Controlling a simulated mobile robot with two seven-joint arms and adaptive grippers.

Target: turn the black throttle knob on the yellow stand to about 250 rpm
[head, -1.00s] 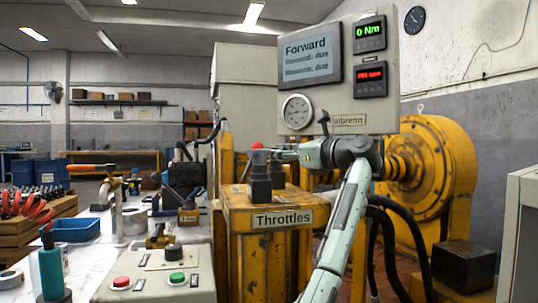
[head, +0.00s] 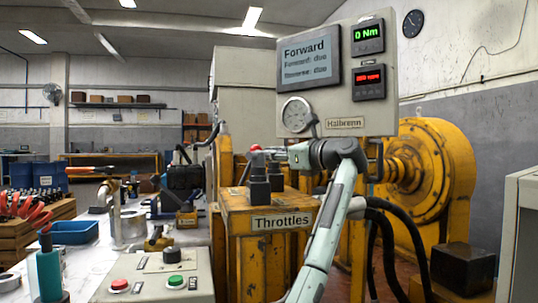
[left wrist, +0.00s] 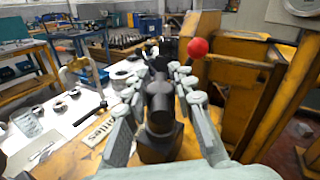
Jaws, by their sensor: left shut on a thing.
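The yellow stand (head: 245,245) with the "Throttles" label (head: 282,221) stands in the middle of the head view. Two black throttle parts (head: 260,190) rise from its top, one behind and to the right of the other. My left gripper (head: 266,155) reaches in from the right just above them. In the left wrist view my left gripper (left wrist: 160,75) has its fingers on either side of a black throttle knob (left wrist: 160,112) and is shut on it. The fingers partly hide the knob, and its turn angle cannot be read. My right gripper is in neither view.
A panel above has a green "0 Nm" display (head: 367,37), a red rpm display (head: 369,78) too blurred to read surely, and a dial gauge (head: 296,115). A red ball (left wrist: 197,47) stands close beside my fingers. A control box (head: 150,280) with buttons is at front left.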

